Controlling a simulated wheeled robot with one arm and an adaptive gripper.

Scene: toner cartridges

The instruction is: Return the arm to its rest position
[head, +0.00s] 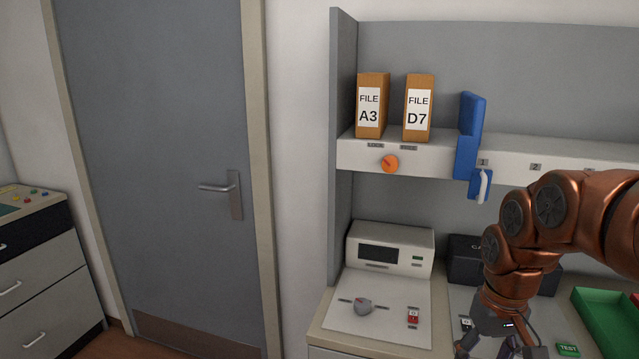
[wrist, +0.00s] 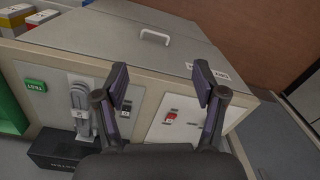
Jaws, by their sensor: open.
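My copper-coloured arm (head: 535,235) reaches in from the right in the head view and bends down over the counter. My gripper (head: 500,345) is at the lower edge of that view, partly cut off. In the wrist view my gripper (wrist: 160,85) shows two dark fingers spread wide apart, with nothing between them. A grey cabinet front with a white handle (wrist: 155,36) lies beyond the fingers.
A white panel (head: 385,310) with a grey knob and a red switch (head: 413,316) is left of my gripper. A green tray (head: 608,318) and a green TEST button (head: 567,350) are to its right. A shelf (head: 440,155) with two files and a blue bracket (head: 468,140) is above.

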